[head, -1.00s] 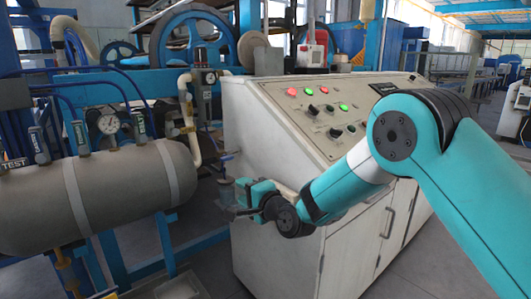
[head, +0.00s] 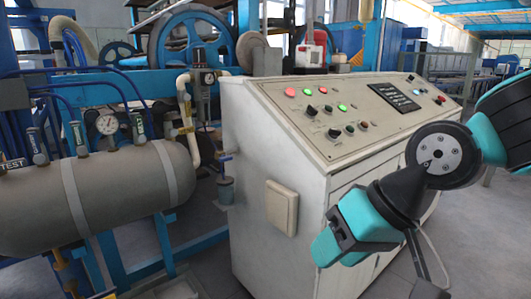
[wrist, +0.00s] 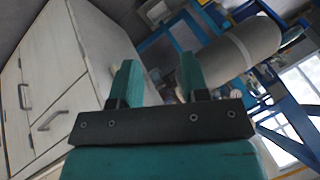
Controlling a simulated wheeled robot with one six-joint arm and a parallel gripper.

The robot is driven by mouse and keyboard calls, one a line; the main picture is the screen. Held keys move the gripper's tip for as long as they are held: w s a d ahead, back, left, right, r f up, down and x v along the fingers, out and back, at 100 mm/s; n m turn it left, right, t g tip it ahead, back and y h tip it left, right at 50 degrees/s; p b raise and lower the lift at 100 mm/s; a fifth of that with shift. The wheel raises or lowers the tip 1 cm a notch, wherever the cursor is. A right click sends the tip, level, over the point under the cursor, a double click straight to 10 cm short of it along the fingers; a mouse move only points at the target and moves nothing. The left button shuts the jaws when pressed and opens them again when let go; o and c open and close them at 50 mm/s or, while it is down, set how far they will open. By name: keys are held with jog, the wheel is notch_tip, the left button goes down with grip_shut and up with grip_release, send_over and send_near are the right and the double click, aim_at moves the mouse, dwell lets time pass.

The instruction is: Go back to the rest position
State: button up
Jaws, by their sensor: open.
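My gripper (head: 330,246) hangs in front of the white control cabinet (head: 255,130), at the lower right of the head view. In the wrist view my gripper (wrist: 157,70) shows two teal fingers spread apart with nothing between them. My arm reaches in from the right edge of the head view and is folded back there. The fingers appear clear of the cabinet, though the exact gap cannot be told.
A grey tank (head: 120,195) with gauge and valves stands at the left, on a blue frame. A small cup-like part (head: 225,190) sits beside the cabinet's left side. Floor shows at right.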

jog(key=s+d+n+g+h, duration=0.25)
jog(key=s+d, duration=0.25)
jog(key=s, duration=0.6)
notch_tip(320, 180, up, 19)
jog(key=w+p, duration=0.1)
jog(key=p, duration=1.8)
jog(key=shift+y+p, duration=0.35)
jog(key=shift+p, duration=0.05)
